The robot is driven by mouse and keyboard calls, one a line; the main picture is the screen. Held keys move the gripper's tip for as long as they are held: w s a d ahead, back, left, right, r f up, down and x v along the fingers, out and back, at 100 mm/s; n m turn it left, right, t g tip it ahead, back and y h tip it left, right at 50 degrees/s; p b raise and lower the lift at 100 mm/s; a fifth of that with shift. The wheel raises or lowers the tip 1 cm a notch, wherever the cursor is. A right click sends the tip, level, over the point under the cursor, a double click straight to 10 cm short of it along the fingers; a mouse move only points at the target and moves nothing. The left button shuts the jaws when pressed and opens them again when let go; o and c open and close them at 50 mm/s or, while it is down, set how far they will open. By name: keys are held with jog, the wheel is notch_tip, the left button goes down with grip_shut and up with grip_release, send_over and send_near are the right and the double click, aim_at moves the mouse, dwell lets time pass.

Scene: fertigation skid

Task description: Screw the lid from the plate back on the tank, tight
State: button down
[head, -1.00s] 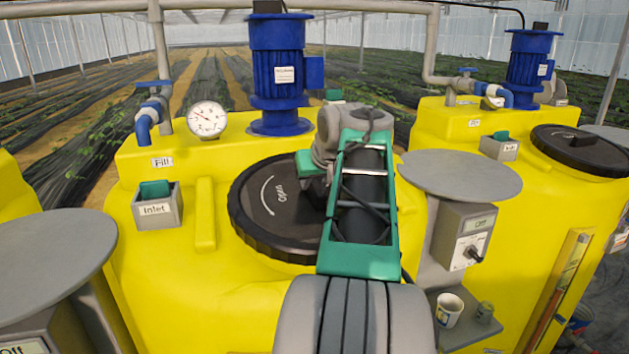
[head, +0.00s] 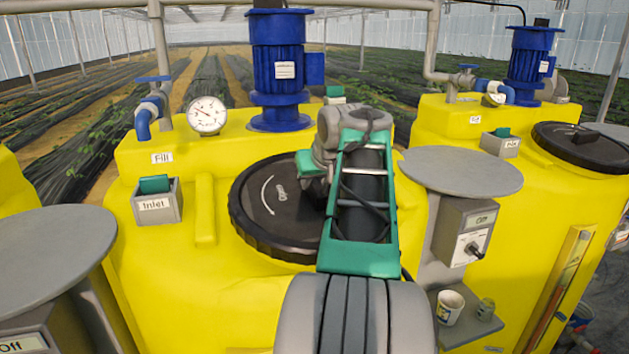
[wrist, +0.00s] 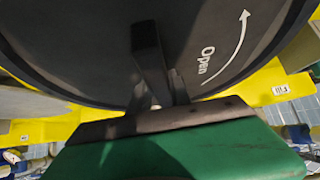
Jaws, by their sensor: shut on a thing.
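The black round lid (head: 262,214) sits over the opening on top of the middle yellow tank (head: 240,290). It has a white curved arrow and the word "Open". It looks level, but I cannot tell how far it is threaded. In the wrist view the lid (wrist: 75,40) fills the upper part, with its raised grip bar (wrist: 148,60) running down to my gripper. My gripper (wrist: 160,103) is shut on that bar. In the head view my arm hides the gripper's fingers and the lid's right side.
An empty grey round plate (head: 461,172) stands right of the tank, above a control box (head: 468,231). Another grey plate (head: 45,245) is at left. A blue motor (head: 280,70), a gauge (head: 207,115) and an inlet box (head: 157,200) surround the lid.

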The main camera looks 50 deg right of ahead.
jog(key=shift+r, duration=0.1)
dwell(0.7)
jog(key=c, duration=1.4)
grip_release()
jog(key=shift+o, duration=2.2)
jog(key=shift+f, duration=0.35)
jog(key=shift+o, duration=0.8)
jog(key=shift+r, duration=0.1)
jog(key=shift+c, duration=0.5)
grip_shut()
